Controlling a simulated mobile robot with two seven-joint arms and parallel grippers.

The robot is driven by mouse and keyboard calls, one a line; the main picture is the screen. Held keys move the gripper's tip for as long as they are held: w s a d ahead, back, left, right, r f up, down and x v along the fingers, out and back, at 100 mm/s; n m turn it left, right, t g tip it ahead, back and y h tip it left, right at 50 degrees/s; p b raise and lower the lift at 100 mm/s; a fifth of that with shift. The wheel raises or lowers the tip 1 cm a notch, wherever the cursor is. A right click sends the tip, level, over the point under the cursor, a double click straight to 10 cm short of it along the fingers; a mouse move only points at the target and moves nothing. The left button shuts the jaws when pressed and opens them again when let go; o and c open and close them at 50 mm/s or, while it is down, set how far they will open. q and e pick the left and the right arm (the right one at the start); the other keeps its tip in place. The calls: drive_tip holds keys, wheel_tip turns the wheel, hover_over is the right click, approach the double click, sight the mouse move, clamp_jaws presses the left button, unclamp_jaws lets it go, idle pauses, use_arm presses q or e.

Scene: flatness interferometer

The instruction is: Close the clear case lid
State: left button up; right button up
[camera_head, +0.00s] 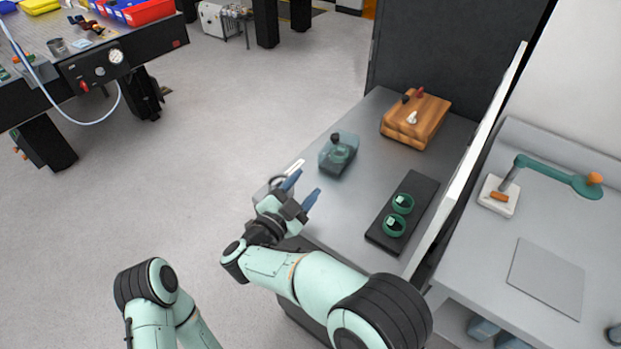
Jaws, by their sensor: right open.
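A small clear case (338,156) with a teal tint stands on the grey bench, with a dark green part inside it. I cannot tell from this view how far its lid stands open. My right gripper (301,191) is at the bench's left edge, below and left of the case. Its two blue fingers are spread apart with nothing between them, and it is clear of the case. A pale, partly see-through shape shows beside the gripper, too unclear to name. My left arm shows at the bottom left, but its gripper is out of view.
A black tray (379,235) with two green round parts lies on the bench (318,222) to the right. A wooden block (431,122) with small knobs stands at the back. A white upright panel (470,160) bounds the right side. Bare bench lies between case and tray.

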drive_tip(key=v, duration=0.9)
drive_tip(key=shift+s+b, duration=0.2)
drive_tip(key=shift+b, duration=0.15)
drive_tip(key=shift+a, duration=0.1)
